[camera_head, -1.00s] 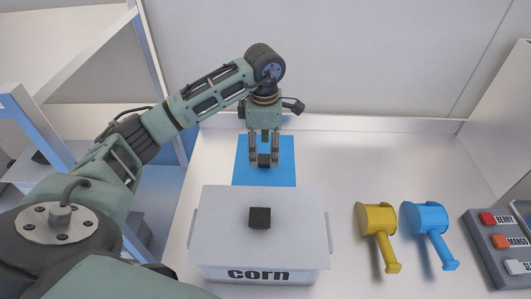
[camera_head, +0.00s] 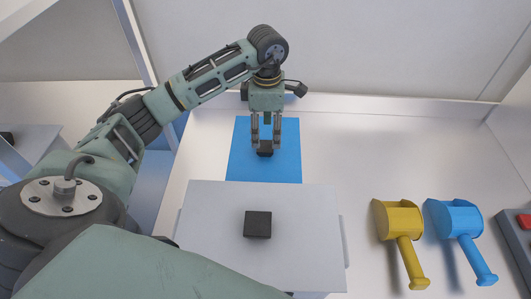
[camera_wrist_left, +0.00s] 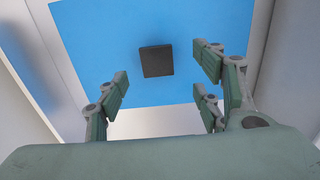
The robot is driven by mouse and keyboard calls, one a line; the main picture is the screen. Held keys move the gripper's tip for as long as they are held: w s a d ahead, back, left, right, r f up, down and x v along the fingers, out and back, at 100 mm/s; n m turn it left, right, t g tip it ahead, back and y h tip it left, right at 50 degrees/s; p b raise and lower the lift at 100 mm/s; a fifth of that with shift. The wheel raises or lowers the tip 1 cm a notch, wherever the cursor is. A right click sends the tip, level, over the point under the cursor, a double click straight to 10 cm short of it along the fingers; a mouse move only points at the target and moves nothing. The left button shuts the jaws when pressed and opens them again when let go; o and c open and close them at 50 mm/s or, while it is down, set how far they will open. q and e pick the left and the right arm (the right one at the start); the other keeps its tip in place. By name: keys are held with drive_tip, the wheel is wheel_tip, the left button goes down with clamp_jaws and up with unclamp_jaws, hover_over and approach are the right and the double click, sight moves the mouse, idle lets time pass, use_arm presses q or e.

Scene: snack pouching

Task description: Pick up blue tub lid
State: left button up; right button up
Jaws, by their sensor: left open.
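The blue tub lid (camera_head: 240,165) is a flat blue panel with a black square knob (camera_head: 265,151), seen behind the grey-white lidded tub in the head view. It also fills much of the left wrist view (camera_wrist_left: 110,40), with its knob (camera_wrist_left: 156,61) near the upper middle. My left gripper (camera_head: 265,145) points down at the knob with its fingers apart. In the left wrist view the open fingers (camera_wrist_left: 162,85) stand to either side below the knob, with nothing between them. Contact with the knob cannot be told. My right gripper is not in view.
A grey-white lid (camera_head: 205,215) with a black knob (camera_head: 257,224) covers the tub in front. A yellow scoop (camera_head: 400,220) and a blue scoop (camera_head: 455,218) lie to the right. A grey button panel (camera_head: 519,240) is at the right edge. The table right of the blue lid is clear.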

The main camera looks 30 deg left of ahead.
sight(265, 146)
use_arm(q)
drive_tip(key=shift+s+f+p, duration=0.15)
drive_tip(key=shift+f+p, duration=0.25)
drive_tip(key=shift+f, duration=0.4)
drive_tip(key=f, duration=0.1)
drive_tip(key=f+p, duration=0.1)
drive_tip(key=f, duration=0.1)
drive_tip(key=f+p, duration=0.1)
drive_tip(key=shift+w+a+f, duration=0.25)
drive_tip(key=shift+a+f, duration=0.05)
drive_tip(key=shift+f, duration=0.35)
drive_tip(key=shift+c, duration=0.4)
drive_tip(key=c, duration=1.3)
